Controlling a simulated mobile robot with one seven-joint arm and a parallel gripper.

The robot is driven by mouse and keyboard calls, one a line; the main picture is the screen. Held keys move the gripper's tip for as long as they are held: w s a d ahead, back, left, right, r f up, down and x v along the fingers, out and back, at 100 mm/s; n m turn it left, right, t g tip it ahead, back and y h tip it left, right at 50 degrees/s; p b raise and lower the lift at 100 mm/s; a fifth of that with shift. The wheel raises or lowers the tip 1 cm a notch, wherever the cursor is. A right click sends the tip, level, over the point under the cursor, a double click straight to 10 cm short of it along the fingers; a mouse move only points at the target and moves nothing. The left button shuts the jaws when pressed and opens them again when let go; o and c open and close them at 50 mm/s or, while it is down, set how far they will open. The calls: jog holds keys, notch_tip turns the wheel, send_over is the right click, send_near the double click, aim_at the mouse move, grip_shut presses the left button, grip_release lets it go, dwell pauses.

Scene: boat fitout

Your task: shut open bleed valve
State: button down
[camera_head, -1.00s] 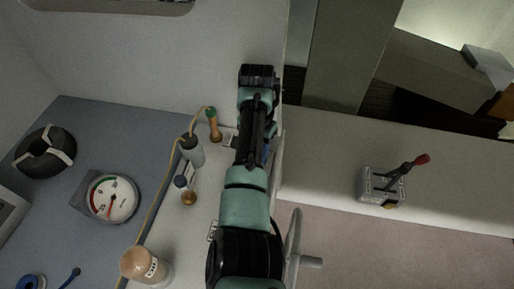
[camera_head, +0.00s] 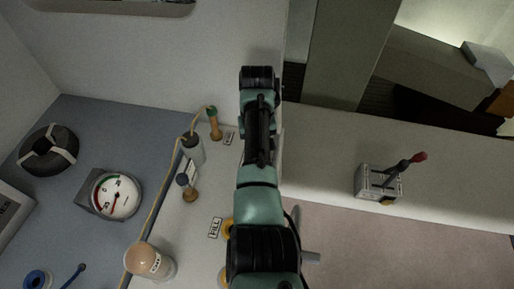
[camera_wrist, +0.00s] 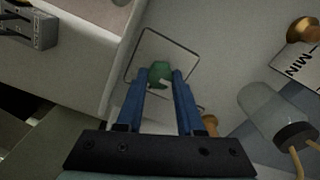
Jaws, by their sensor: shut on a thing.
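In the wrist view my gripper (camera_wrist: 163,76) has its two blue fingers closed on a small green knob (camera_wrist: 159,70), with one finger on each side. The knob stands in front of an outlined square panel (camera_wrist: 185,65) on the pale surface. It appears to be the bleed valve's handle, but I see no readable label on it, and the fingers hide its lower part. In the head view my arm covers the gripper and the knob.
A red-tipped lever (camera_head: 400,170) stands right.

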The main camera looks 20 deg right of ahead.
jog(key=shift+r, duration=0.1)
jog(key=shift+w, duration=0.1)
dwell(0.3)
jog(key=c, duration=0.5)
grip_release()
jog(key=shift+r+p, duration=0.8)
jog(key=shift+r, duration=5.65)
